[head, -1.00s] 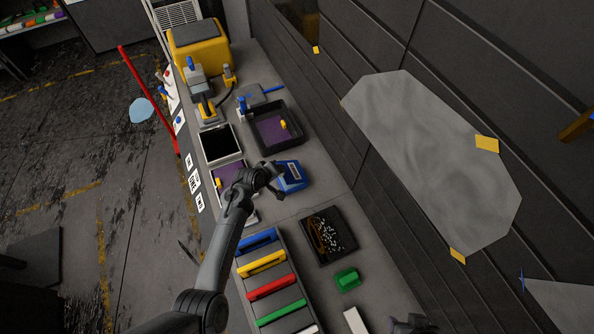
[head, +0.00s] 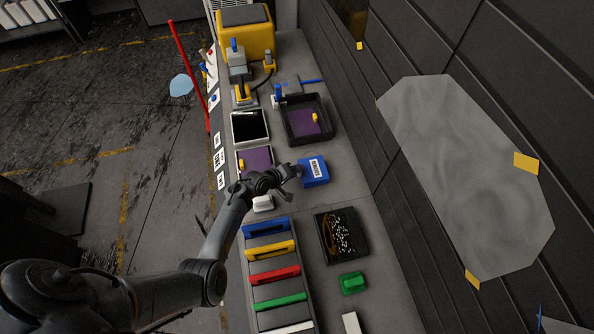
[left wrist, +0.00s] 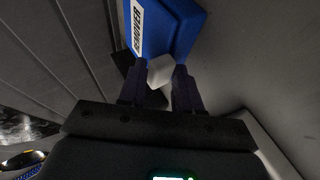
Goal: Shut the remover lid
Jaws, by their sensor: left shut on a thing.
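The blue remover box (head: 315,173) stands on the bench right of my left gripper in the head view, its white label facing up. In the left wrist view the box (left wrist: 172,28) shows at the top with "REMOVER" on its label. My left gripper (head: 294,171) is at the box's near left side. In the left wrist view its fingers (left wrist: 157,78) are shut on a small pale block (left wrist: 160,69) at the box's edge. I cannot tell whether this block is part of the lid, and the lid's seam is not clear. My right gripper is out of view.
A black tray with white bits (head: 341,237) and a green block (head: 352,283) lie nearer on the bench. A rack of coloured bars (head: 285,298) stands beside them. A dark tray with a purple sheet (head: 300,127) is beyond the remover. The wall borders the bench's right.

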